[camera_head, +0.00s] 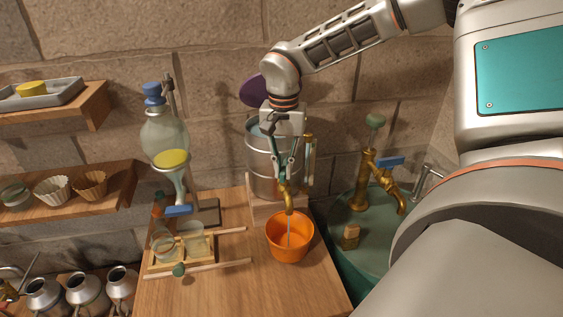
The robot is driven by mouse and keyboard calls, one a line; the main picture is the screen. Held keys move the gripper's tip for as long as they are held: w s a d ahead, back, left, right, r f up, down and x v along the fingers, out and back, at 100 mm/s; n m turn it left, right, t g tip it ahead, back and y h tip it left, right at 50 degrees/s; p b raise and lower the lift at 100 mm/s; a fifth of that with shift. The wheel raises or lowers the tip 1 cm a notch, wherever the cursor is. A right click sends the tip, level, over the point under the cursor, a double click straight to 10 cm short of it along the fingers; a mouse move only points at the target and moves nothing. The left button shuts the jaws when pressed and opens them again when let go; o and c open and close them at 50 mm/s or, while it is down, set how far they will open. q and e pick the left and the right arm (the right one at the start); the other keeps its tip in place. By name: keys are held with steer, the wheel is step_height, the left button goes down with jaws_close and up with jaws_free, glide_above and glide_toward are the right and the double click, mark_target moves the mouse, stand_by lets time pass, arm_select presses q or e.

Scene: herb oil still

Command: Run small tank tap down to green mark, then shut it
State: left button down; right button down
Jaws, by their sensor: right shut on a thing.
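The small metal tank (258,165) stands on a wooden block on the bench. Its brass tap (290,201) sticks out at the front, low down. A thin pale stream (289,232) falls from the tap into the orange bucket (290,252) below it. An upright gauge tube (308,165) with a brass top is at the tank's right side; I cannot make out its level or a green mark. My right gripper (286,179) reaches down in front of the tank and is shut on the tap's handle, which its fingers largely hide. My left gripper is not in view.
A glass flask (164,138) with yellow liquid stands on the left, above a wooden rack with glass jars (196,243). A green tub (347,265) with a brass pump (364,180) is on the right. The front of the bench (230,290) is clear.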

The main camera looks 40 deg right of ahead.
steer(key=shift+s+d+n+p, duration=0.15)
steer(key=shift+n+p, duration=0.25)
steer(key=shift+n, duration=0.8)
steer(key=c, duration=2.4)
jaws_free()
step_height(320, 180, up, 12)
steer(key=shift+o, duration=0.3)
